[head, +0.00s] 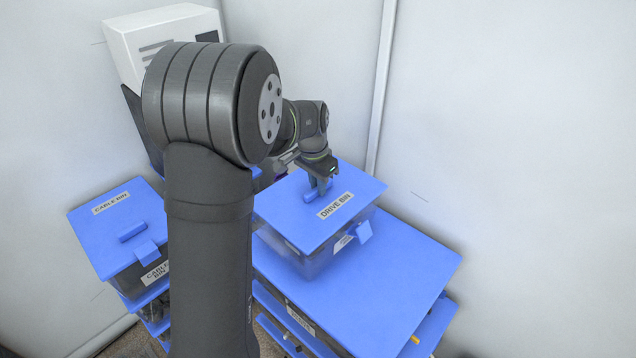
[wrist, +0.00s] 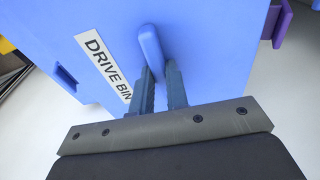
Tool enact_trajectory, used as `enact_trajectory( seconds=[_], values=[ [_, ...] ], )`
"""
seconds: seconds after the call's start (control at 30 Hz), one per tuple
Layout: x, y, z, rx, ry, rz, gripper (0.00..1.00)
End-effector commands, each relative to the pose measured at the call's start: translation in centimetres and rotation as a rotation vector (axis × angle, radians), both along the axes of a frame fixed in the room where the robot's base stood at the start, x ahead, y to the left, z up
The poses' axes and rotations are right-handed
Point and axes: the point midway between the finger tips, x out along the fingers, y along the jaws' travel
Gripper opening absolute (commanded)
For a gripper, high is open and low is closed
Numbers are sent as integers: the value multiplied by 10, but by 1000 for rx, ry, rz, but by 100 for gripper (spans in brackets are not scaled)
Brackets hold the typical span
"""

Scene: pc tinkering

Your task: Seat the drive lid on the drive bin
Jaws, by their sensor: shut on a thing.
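The drive lid (head: 290,213) is a flat blue panel with a raised handle and a white "DRIVE BIN" label. It lies over the top of the drive bin (head: 322,261), a clear-walled box, in the head view. Whether the lid is fully down on the rim cannot be told. My gripper (head: 320,186) is above the lid, shut on its handle. In the wrist view the lid (wrist: 205,60) fills the upper middle, and the fingers of my gripper (wrist: 160,72) are on either side of the blue handle. The bin is mostly hidden beneath the lid.
The drive bin stands on a blue shelf top (head: 400,262), with free room to its right. A lidded cable bin (head: 118,228) stands at the left. A white box-shaped unit (head: 160,38) is behind my arm. Walls close off the back and right.

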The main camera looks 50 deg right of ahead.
Motion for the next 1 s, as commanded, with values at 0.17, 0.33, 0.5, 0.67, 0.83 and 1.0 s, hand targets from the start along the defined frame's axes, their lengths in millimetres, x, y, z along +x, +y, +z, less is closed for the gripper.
enact_trajectory(
  seconds=[0.17, 0.33, 0.5, 0.67, 0.83, 1.0],
  values=[
    [0, 0, -3, 0, 0, 0, 0],
    [0, 0, -5, 1, 1, 0, 0],
    [0, 0, -8, 1, 1, 0, 0],
    [0, 0, -10, 1, 1, 0, 0],
    [0, 0, -13, 0, 0, 0, 0],
    [0, 0, -16, 0, 0, 0, 0]
  ],
)
